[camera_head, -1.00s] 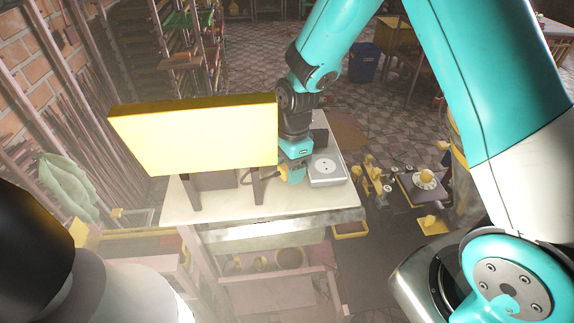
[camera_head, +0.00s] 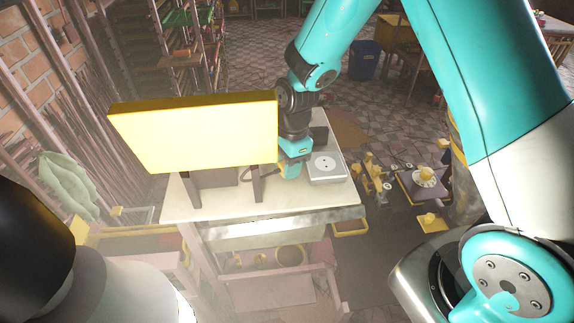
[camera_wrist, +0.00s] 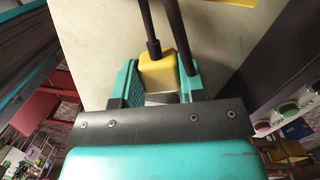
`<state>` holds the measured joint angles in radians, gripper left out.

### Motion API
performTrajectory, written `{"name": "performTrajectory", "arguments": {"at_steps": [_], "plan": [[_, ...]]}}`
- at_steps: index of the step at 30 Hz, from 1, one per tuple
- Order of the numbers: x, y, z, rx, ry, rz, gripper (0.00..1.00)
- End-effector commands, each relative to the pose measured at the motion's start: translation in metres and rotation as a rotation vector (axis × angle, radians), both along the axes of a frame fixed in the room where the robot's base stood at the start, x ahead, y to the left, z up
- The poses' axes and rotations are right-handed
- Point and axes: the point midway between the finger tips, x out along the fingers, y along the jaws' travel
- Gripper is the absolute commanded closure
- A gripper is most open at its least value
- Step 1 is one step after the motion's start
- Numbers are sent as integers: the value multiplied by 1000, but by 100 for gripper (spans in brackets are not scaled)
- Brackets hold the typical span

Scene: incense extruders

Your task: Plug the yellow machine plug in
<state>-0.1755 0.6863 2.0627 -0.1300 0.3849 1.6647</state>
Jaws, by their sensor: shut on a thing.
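The yellow plug (camera_wrist: 160,72) with its black cable is between the teal jaws of my gripper (camera_wrist: 158,82) in the wrist view. My gripper is shut on it. In the head view my gripper (camera_head: 291,168) is low over the white tabletop (camera_head: 225,208), just left of the grey socket box (camera_head: 326,169). The plug is only partly visible there. The socket box has a round outlet on its top face, and it is apart from the plug. The plug's prongs are hidden.
A large yellow panel (camera_head: 195,135) on dark legs stands left of my gripper and hides part of the table. A small dark box (camera_head: 319,135) sits behind the socket box. The table's front strip is clear.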

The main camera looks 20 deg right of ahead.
Motion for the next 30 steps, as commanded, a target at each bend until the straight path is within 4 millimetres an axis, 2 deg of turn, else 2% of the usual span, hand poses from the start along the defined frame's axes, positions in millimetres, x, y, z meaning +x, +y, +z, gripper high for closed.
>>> {"name": "performTrajectory", "arguments": {"at_steps": [5, 8, 15, 21, 25, 30], "plan": [[1, 0, 16, 1, -6, -1, 83], [2, 0, 35, 1, -9, 0, 83], [2, 0, 108, 3, -12, 1, 83], [1, 0, 159, 2, -7, 0, 83], [1, 0, 181, 2, -5, 0, 83], [1, 0, 196, 0, -3, -1, 83]]}}
